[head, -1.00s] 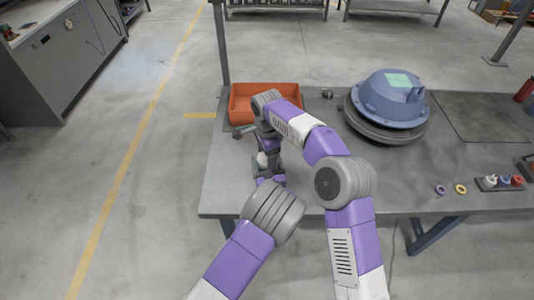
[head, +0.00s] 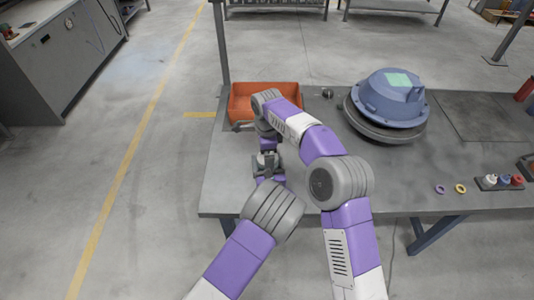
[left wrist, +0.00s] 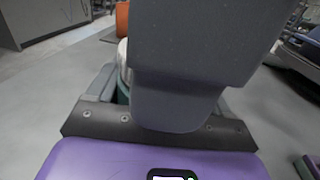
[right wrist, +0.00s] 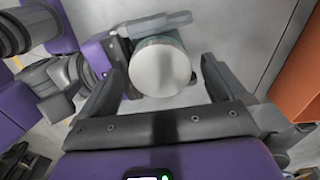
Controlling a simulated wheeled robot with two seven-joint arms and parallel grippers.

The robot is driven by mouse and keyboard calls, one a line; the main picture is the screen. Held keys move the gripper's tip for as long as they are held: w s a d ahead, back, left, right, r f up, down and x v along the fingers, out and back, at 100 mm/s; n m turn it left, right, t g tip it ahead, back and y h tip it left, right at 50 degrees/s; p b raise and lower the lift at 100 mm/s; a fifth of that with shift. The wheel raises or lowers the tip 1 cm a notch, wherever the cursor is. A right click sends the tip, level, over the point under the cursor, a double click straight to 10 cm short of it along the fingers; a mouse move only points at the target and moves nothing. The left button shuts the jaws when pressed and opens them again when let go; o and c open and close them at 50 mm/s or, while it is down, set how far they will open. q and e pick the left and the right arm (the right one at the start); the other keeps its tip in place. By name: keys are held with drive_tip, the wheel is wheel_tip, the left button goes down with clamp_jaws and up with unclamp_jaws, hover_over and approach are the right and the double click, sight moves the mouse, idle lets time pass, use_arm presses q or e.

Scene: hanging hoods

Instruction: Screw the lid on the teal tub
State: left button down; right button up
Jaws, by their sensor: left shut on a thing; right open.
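The teal tub (right wrist: 158,42) shows in the right wrist view as a teal edge behind a round white lid (right wrist: 160,72). The lid covers its top; how tightly it sits cannot be told. My left gripper (right wrist: 150,28) is shut on the tub from the side. My right gripper (right wrist: 162,66) is open, its fingers on either side of the lid with gaps. In the left wrist view, a grey part of my right gripper hides most of the tub (left wrist: 122,94). In the head view both grippers crowd together near the bench's left edge, and tub and lid are hardly visible.
An orange bin (head: 290,90) stands at the bench's back left, close behind my right arm. A large blue hood (head: 392,98) sits right of it. Small rings (head: 460,188) and a rack of small parts (head: 498,183) lie at the right. The bench's front middle (head: 400,170) is clear.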

drive_tip(key=shift+r, duration=2.25)
drive_tip(key=shift+a+n, duration=0.15)
drive_tip(key=shift+n, duration=0.15)
drive_tip(key=shift+c, duration=0.4)
